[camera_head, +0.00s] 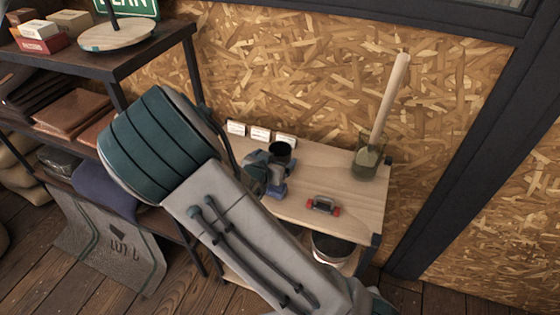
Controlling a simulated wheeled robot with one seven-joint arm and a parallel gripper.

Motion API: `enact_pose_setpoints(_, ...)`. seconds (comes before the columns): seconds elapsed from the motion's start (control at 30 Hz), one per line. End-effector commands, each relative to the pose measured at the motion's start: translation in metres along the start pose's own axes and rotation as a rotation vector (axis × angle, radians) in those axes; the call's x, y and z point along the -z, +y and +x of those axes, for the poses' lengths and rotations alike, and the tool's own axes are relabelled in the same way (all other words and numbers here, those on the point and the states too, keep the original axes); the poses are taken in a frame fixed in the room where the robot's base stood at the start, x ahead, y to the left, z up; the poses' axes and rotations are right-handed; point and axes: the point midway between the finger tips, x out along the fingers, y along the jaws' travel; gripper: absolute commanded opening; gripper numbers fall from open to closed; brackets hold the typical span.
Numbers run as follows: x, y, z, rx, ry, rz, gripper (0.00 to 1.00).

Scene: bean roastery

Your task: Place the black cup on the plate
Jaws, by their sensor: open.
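The black cup (281,150) stands on the light wooden table, near its back edge by the wall. My gripper (273,178) is open, low over the table just in front of the cup. One blue finger shows clearly; the other is partly hidden, and I cannot tell whether the gripper touches the cup. No plate shows clearly on the table. A round wooden disc (108,37) with a dark post lies on the upper left shelf; I cannot tell whether it is the plate. My arm covers the table's left part.
A red and black item (323,205) lies right of my gripper. A glass jar (370,160) holding a wooden-handled tool stands at the table's right end. Small white cards (260,134) line the back. A dark shelf unit (152,52) stands left. The table's front right is clear.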

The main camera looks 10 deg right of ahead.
Motion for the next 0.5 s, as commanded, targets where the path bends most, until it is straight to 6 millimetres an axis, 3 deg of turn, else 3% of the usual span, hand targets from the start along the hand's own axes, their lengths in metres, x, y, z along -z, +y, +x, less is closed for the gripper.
enact_pose_setpoints(0.17,0.001,0.0,0.011,-0.001,-0.001,-0.001,0.89)
enact_pose_setpoints(0.5,0.005,-0.001,0.053,-0.002,-0.001,0.0,0.89)
